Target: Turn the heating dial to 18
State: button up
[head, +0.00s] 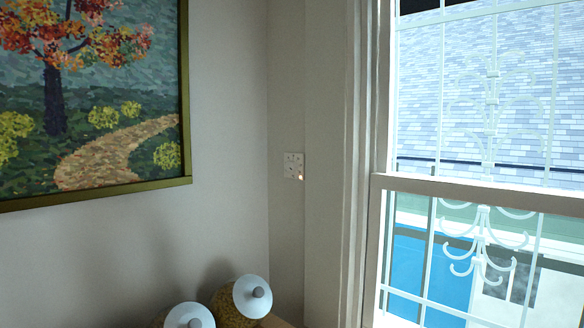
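I see no heating dial that I can make out for certain. A small white square plate (293,166) is fixed to the wall between the corner and the window. It bears a few small dark marks and a small glowing spot near its lower right. It is too small to read any numbers, and I cannot tell whether it has a dial on it. My gripper is not in view.
A framed painting (98,95) hangs on the left wall. A barred sash window (480,190) fills the right. Two rounded objects with pale tops and grey knobs, one (252,297) and another (188,317), stand at the bottom.

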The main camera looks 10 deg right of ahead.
aim_at(291, 166)
jog(key=u, duration=0.05)
jog(key=k, duration=0.15)
jog(key=u, duration=0.8)
jog(key=i, duration=0.95)
jog(key=u, duration=0.25)
